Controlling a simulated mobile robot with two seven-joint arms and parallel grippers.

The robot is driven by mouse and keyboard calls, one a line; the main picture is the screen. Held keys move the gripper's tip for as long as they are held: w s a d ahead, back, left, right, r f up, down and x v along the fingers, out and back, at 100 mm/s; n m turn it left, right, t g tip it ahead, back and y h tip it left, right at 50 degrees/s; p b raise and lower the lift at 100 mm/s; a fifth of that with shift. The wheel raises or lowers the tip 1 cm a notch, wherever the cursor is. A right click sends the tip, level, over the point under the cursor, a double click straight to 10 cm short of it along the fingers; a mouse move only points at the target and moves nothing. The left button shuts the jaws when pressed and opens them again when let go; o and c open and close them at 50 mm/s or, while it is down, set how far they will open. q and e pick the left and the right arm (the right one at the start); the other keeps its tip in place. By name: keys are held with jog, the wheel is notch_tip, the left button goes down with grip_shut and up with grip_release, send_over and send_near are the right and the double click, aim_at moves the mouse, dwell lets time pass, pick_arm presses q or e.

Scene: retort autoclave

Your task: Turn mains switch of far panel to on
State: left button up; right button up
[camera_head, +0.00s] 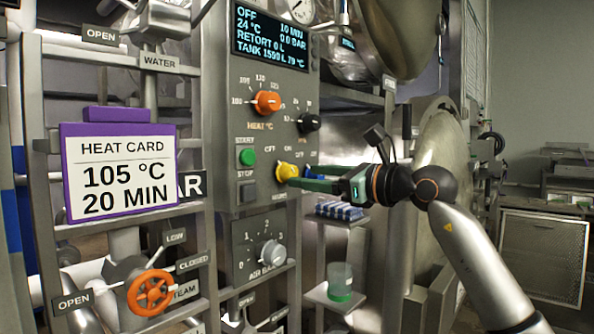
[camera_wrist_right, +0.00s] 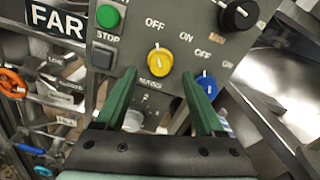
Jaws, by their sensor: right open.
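The mains switch is a yellow knob (camera_head: 287,171) low on the grey control panel (camera_head: 222,128). In the right wrist view the yellow knob (camera_wrist_right: 159,63) has a MAINS label below it and OFF and ON above. Its white mark points up toward OFF. My right gripper (camera_head: 298,182) is at the panel, close to the knob. In the wrist view its green fingers (camera_wrist_right: 158,85) are open, with the knob lying ahead of the gap between them. Whether they touch the knob I cannot tell. My left gripper is not in view.
A blue knob (camera_wrist_right: 206,83) sits just right of the yellow one, near the right finger. A green start button (camera_head: 248,157), a black knob (camera_head: 308,122) and an orange heat knob (camera_head: 267,102) are close by. A FAR sign (camera_wrist_right: 57,20) is beside the panel.

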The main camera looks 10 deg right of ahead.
aim_at(294, 175)
jog(key=shift+x, duration=1.95)
jog(key=shift+c, duration=0.3)
grip_shut()
